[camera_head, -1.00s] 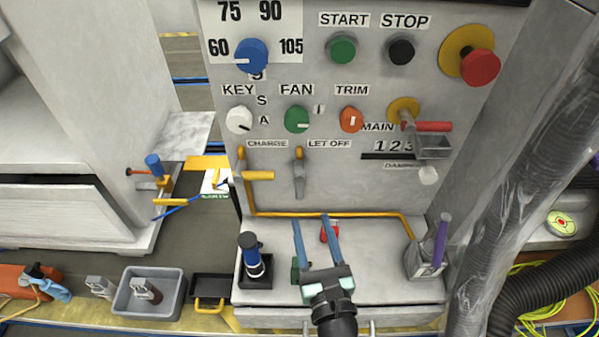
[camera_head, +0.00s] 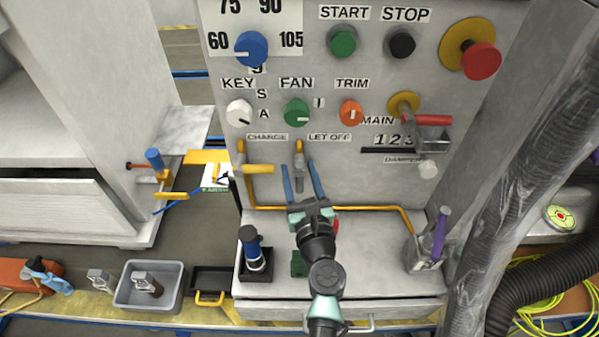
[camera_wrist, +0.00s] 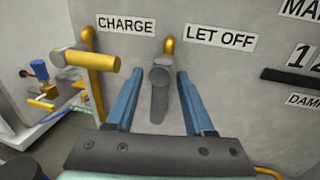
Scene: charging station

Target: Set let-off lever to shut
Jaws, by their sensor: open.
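The let-off lever (camera_head: 300,180) is a grey handle on the panel, under the LET OFF label (camera_head: 329,137), with a short yellow pipe above its pivot. Its handle points straight down. In the wrist view the let-off lever (camera_wrist: 159,100) shows between the two blue fingers. My gripper (camera_head: 299,167) is open, with one finger to each side of the lever as seen in both views. I cannot tell whether the fingertips reach the handle's depth. No contact shows.
The charge lever (camera_head: 258,169), with a yellow handle pointing right, sits close to the left; it also shows in the wrist view (camera_wrist: 92,61). A yellow pipe (camera_head: 345,208) runs below.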

